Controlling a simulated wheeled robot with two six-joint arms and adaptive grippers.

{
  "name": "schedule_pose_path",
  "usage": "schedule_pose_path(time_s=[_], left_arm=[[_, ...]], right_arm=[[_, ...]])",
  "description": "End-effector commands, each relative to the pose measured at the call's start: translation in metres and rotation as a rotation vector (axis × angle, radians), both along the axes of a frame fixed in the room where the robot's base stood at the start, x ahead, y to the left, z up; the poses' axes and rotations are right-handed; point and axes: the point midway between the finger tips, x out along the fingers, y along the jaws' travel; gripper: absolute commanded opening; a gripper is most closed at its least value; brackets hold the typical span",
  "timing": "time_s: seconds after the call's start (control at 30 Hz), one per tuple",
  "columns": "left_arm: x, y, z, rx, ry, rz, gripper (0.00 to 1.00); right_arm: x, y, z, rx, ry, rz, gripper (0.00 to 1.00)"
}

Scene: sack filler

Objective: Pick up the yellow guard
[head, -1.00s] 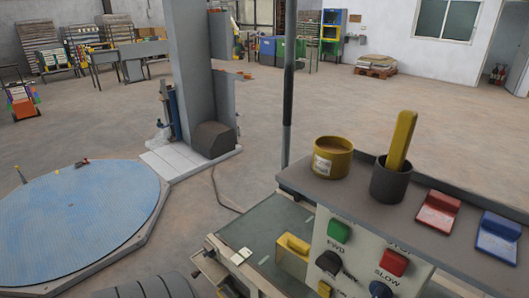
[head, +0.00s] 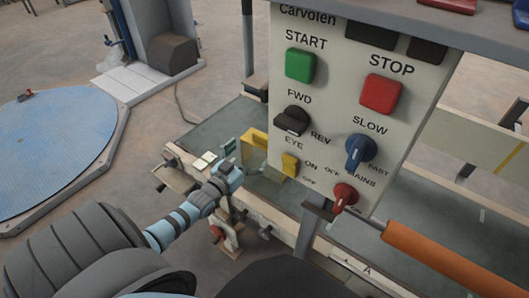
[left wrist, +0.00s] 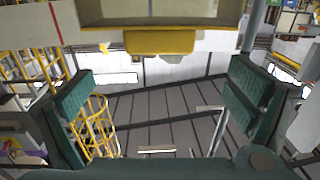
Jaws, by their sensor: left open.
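The yellow guard (head: 254,140) is on the green-topped bench beside the control panel in the head view. The panel hides part of it. In the left wrist view the yellow guard (left wrist: 160,42) is a yellow block above the middle, between and beyond the fingers. My left gripper (head: 240,162) reaches in from the left, close to the guard. In the left wrist view my left gripper (left wrist: 163,95) has its green-padded fingers wide apart with nothing between the pads. I cannot tell whether it touches the guard. My right gripper is not in view.
The control panel (head: 340,115) with its buttons and knobs stands just right of the guard. An orange roller (head: 450,262) lies at the lower right. A blue round platform (head: 45,145) is on the floor at left. The floor between platform and bench is clear.

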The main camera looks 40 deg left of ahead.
Motion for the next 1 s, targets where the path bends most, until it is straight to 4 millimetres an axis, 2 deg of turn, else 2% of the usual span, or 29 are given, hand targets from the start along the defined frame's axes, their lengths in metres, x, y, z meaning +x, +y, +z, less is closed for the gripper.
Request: schedule_pose_path(time_s=[0.03,0.23,0.3,0.37,0.53,0.77,0.8,0.87,1.0], left_arm=[[0.012,0.001,-0.006,-0.001,-0.003,0.001,0.98],[0.040,0.003,-0.004,0.000,0.000,-0.001,0.98],[0.052,0.004,-0.006,0.000,-0.001,-0.001,0.98],[0.063,0.004,-0.007,0.001,-0.001,0.000,0.98],[0.081,0.006,-0.001,0.001,0.005,0.000,0.98],[0.084,0.006,0.001,-0.001,0.006,-0.001,0.98],[0.084,0.006,0.001,-0.001,0.006,-0.001,0.97],[0.084,0.006,0.001,-0.001,0.006,-0.001,0.87],[0.083,0.006,0.000,-0.001,0.006,-0.001,0.65]], right_arm=[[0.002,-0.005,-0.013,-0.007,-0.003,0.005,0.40],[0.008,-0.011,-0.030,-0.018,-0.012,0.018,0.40],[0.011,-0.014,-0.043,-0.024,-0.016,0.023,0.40],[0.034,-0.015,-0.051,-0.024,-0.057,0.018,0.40],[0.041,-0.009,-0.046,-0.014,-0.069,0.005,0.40],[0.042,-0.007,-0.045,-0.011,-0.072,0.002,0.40],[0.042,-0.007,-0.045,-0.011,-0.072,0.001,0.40],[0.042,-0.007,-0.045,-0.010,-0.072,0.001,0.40],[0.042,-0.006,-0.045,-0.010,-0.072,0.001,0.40]])
